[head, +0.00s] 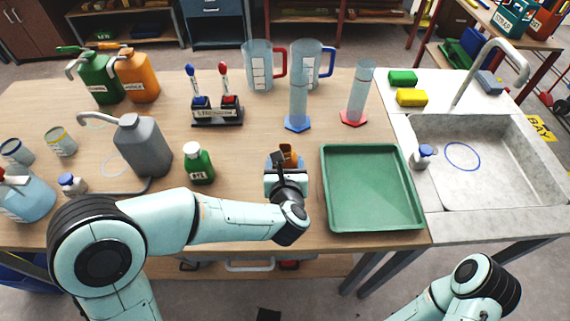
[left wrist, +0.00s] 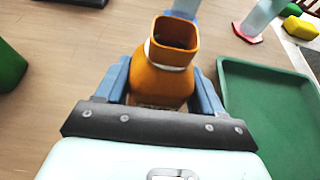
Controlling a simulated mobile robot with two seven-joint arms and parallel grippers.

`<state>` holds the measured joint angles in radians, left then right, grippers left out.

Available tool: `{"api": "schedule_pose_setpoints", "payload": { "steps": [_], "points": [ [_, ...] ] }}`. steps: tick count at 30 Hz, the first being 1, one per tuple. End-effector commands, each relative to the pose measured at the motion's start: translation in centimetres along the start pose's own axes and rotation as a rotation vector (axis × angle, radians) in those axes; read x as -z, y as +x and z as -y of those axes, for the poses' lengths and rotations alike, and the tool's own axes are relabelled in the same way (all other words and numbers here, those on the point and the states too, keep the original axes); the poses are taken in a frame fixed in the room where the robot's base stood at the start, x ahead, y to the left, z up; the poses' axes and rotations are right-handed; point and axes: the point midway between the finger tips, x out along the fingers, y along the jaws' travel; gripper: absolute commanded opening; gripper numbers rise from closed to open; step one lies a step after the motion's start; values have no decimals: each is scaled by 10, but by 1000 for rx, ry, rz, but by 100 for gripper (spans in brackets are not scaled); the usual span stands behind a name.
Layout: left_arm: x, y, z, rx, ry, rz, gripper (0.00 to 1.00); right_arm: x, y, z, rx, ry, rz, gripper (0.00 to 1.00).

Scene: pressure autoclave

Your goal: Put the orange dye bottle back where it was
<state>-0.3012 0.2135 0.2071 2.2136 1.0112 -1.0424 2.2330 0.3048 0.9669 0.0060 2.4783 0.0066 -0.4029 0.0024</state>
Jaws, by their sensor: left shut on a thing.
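The orange dye bottle (head: 289,152) is between the jaws of my left gripper (head: 284,163), just left of the green tray. In the left wrist view the bottle (left wrist: 160,80) has a square orange top and a pale ring at its neck. The blue fingers of my left gripper (left wrist: 163,92) close on both sides of its body. The bottle looks upright; I cannot tell whether its base touches the table. The green dye bottle (head: 198,165), with a white cap, stands to the left, apart from the gripper. Only part of my right arm shows at the lower right; its gripper is out of view.
The green tray (head: 372,226) is empty, close to the gripper's right. A grey jug (head: 145,148) stands at the left. A tall cylinder with a blue base (head: 298,105) and a stirrer stand (head: 216,115) are behind. Bare table lies between the green bottle and the gripper.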

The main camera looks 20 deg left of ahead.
Motion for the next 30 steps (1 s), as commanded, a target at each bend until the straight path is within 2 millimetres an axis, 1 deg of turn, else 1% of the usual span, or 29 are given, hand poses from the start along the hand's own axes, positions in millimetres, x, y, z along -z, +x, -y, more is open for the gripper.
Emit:
{"api": "schedule_pose_setpoints", "payload": {
  "steps": [4,8,9,11,12,20,23,26,29,30],
  "points": [
    [-1,0,0,0,0,1,25,0,0,0,0,0,0,61],
    [2,1,0,0,0,1,25,2,4,-1,1,0,-5,61],
    [3,1,0,0,0,0,71,2,4,-1,2,-1,-7,61],
    [2,1,0,0,0,0,90,2,3,0,2,-1,-7,61],
    [2,1,0,0,0,0,93,2,3,0,2,-1,-6,61],
    [1,0,0,0,0,0,93,2,2,0,1,-1,-5,61],
    [-2,-1,0,0,1,0,93,0,-1,1,1,0,-1,61],
    [-2,-13,1,4,0,1,93,0,0,0,0,0,2,61],
    [-2,-34,1,5,0,3,93,0,1,0,1,0,-1,61],
    [-2,-43,1,6,-1,3,93,0,2,0,1,0,-1,61]
  ]
}}
